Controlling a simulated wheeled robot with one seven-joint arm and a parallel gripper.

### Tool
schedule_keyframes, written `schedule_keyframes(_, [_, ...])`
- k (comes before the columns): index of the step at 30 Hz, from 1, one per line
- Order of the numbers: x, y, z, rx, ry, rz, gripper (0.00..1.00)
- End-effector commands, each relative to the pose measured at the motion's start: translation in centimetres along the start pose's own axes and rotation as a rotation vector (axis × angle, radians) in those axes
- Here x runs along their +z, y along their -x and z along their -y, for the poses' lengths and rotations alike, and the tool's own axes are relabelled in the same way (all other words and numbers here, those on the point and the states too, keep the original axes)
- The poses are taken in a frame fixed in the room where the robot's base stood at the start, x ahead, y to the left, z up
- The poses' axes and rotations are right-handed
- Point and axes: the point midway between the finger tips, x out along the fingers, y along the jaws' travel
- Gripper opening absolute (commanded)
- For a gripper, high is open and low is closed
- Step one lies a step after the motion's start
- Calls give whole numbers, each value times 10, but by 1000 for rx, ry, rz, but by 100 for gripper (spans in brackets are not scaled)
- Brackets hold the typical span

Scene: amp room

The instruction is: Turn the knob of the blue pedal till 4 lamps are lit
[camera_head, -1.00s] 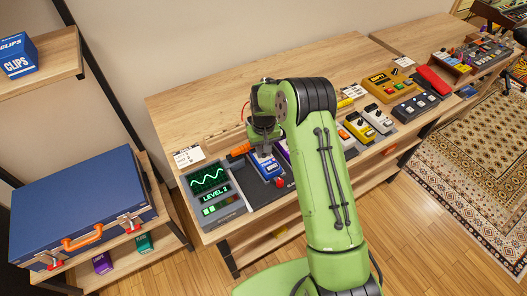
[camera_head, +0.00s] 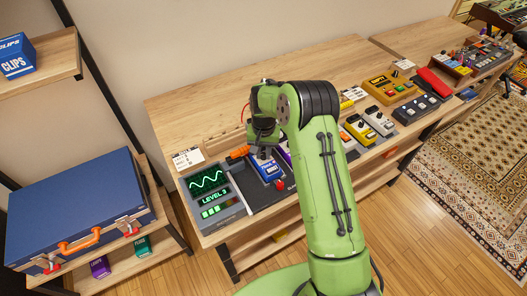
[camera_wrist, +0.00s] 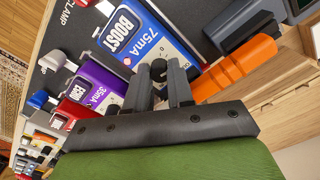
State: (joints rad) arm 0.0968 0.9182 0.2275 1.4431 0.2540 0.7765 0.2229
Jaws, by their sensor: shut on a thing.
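The blue BOOST pedal (camera_head: 267,169) sits on the dark board at the bench's left end. In the wrist view the blue pedal (camera_wrist: 128,32) shows its 75mA label and a small black knob (camera_wrist: 158,69). My gripper (camera_head: 262,153) is over this pedal, and in the wrist view its two fingers (camera_wrist: 160,82) are shut on the knob, one on each side. The meter (camera_head: 214,196) left of the pedal shows a green wave, the words LEVEL 3 and a row of lamps with three lit green.
An orange object (camera_wrist: 236,68) lies close beside the blue pedal. A purple pedal (camera_wrist: 98,84) stands on its other side, with more pedals along the board. A blue case (camera_head: 80,205) rests on the left shelf.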

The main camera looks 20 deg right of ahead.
Motion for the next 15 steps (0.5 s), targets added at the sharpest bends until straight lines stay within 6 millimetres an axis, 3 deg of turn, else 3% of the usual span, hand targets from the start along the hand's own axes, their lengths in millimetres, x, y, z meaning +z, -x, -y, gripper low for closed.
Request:
schedule_keyframes(5, [0, 0, 0, 0, 1, -1, 0])
schedule_keyframes(6, [0, 0, 0, 0, 1, -1, 24])
schedule_keyframes(9, [0, 0, 0, 0, 2, -1, 39])
schedule_keyframes(11, [0, 0, 0, 0, 2, 0, 48])
schedule_keyframes(15, [0, 0, 0, -1, 3, 0, 48])
